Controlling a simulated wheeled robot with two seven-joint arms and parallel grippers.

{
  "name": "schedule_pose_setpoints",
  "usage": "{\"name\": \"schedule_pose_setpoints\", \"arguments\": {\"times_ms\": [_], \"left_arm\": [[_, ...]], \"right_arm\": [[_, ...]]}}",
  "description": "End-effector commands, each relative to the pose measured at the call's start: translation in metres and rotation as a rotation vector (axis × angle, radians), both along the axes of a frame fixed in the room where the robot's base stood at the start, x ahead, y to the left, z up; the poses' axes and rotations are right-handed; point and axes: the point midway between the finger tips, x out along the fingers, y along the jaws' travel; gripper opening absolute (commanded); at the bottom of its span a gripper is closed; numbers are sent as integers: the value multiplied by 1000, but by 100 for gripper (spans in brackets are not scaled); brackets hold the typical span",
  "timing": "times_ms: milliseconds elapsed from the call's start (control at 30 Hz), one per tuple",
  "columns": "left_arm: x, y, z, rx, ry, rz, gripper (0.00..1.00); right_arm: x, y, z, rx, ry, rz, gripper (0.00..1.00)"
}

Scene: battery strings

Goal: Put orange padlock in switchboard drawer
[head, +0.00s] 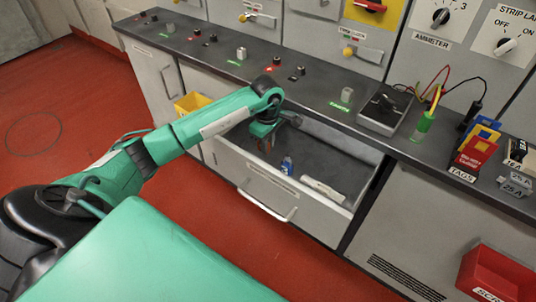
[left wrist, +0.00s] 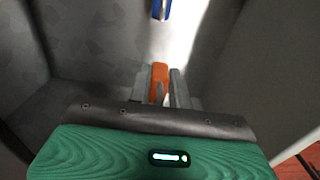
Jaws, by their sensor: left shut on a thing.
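The orange padlock (left wrist: 159,78) shows as an orange body between the two grey fingers of my left gripper (left wrist: 160,92) in the left wrist view. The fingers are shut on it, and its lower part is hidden. In the head view my left gripper (head: 265,142) hangs over the left, inner part of the open switchboard drawer (head: 262,187). I cannot tell whether the padlock touches the drawer floor. My right gripper is not in view.
A small blue item (head: 287,166) and a white bar-like item (head: 323,190) lie in the drawer, right of my gripper. The drawer floor between is clear. A counter (head: 225,62) with knobs runs behind. A yellow bin (head: 192,103) is left; a red bin (head: 498,276) is right.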

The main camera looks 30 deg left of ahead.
Motion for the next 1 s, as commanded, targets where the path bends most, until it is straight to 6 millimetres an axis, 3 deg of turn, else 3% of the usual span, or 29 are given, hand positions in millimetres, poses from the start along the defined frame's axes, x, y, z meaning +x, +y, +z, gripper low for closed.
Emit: {"name": "schedule_pose_setpoints", "arguments": {"times_ms": [267, 500, 800, 967, 1000], "left_arm": [[0, 0, -23, -1, 1, 1, 0], [0, 0, -55, -1, 1, 1, 0], [0, 0, -56, 0, -1, 0, 0], [1, 0, -57, 0, -1, 0, 0], [1, 0, -57, 0, -1, 0, 24]], "right_arm": [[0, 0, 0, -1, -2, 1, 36], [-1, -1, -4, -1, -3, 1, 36], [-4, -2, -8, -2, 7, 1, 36], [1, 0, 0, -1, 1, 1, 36], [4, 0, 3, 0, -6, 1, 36]]}}
